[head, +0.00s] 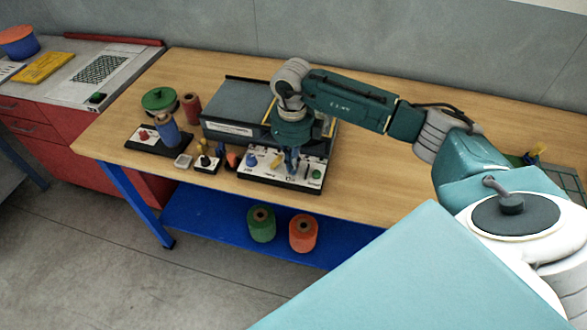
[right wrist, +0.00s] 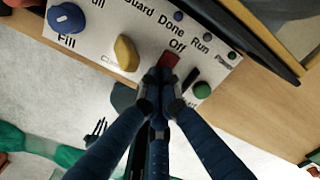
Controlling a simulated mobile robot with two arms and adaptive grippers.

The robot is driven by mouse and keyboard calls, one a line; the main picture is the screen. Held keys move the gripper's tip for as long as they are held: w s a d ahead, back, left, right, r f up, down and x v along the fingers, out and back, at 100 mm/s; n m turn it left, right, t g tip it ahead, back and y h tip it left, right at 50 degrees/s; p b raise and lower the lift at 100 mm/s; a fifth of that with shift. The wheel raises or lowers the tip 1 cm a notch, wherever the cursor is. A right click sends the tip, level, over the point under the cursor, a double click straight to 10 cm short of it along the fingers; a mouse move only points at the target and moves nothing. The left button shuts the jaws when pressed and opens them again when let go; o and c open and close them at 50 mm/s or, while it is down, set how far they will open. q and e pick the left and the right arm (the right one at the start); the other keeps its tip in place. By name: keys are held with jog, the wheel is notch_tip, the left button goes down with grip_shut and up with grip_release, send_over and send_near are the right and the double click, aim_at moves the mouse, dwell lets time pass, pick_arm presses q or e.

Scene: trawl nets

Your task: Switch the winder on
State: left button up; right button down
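The winder (head: 237,104) is a grey-topped machine on the wooden bench, with a white control panel (head: 262,174) along its front. In the right wrist view the panel (right wrist: 95,50) carries a blue knob (right wrist: 66,18) by "Fill", a yellow knob (right wrist: 126,53) by "Guard", and a green button (right wrist: 202,90). A red switch piece (right wrist: 169,60) sits just below the word "Off". My right gripper (head: 291,162) is over the panel. Its fingertips (right wrist: 161,88) are drawn together right at the red piece, partly covering it; contact is unclear. My left gripper is not in view.
Left of the panel are a small switch box (head: 207,164), a blue spool (head: 166,132), a green spool (head: 159,100) and a brown spool (head: 191,108). Green (head: 261,224) and orange (head: 303,233) spools stand on the blue lower shelf. The bench (head: 365,182) right of the panel is clear.

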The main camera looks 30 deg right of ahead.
jog(key=shift+f, duration=0.2)
jog(key=shift+r, duration=0.15)
jog(key=shift+w+r+p, duration=0.1)
jog(key=shift+r+p, duration=0.4)
jog(key=shift+r, duration=0.1)
jog(key=shift+r+p, duration=1.55)
jog(key=shift+r, duration=1.25)
jog(key=shift+f, duration=0.1)
